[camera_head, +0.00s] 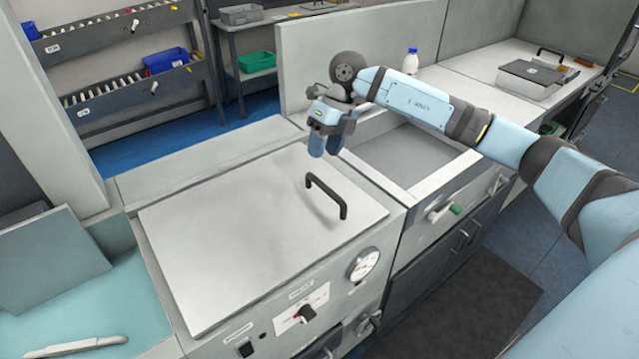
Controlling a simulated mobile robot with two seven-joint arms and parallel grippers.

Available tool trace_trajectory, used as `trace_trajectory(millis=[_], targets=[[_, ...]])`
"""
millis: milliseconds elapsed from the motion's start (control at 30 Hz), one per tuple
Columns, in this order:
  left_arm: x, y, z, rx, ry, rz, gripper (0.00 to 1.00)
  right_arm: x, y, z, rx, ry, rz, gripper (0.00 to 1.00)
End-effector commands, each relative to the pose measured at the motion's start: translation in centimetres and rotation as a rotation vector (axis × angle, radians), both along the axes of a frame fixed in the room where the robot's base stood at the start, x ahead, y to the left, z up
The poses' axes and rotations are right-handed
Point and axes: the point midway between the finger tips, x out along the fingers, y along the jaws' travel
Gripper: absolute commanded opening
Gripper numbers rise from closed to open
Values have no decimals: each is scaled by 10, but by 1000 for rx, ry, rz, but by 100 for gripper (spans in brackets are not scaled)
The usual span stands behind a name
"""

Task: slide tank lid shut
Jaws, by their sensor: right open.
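The tank lid (240,238) is a flat pale grey panel with a black bar handle (327,194) near its right side. It lies on the left tank of the bench. To its right a rectangular tank opening (408,157) shows a grey interior. My right gripper (327,150) is open and empty, pointing down above and behind the handle, over the area between the lid and the opening. It appears apart from the handle. My right arm crosses above the opening and hides part of its far edge. My left gripper is not in view.
A white bottle (411,61) stands behind my arm. A grey lidded box (530,79) sits at the far right.

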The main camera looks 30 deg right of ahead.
Motion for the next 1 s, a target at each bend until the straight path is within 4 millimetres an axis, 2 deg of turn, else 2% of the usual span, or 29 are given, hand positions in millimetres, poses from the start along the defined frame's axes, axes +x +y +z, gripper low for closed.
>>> trace_trajectory(millis=[33, 100, 267, 367, 700, 833, 1000], targets=[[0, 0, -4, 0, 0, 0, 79, 3, -16, 6, -62, -4, -20, 44], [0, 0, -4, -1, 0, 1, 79, 5, -31, 12, -120, -3, -38, 44], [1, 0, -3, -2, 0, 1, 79, 5, -39, 8, -158, 1, -51, 44], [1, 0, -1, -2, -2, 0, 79, 5, -35, -7, -157, 4, -50, 44], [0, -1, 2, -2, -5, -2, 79, 3, -21, -77, -153, 2, -49, 44], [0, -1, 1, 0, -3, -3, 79, 3, -16, -98, -153, 1, -48, 44], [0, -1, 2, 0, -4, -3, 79, 3, -14, -114, -153, -1, -49, 44]])
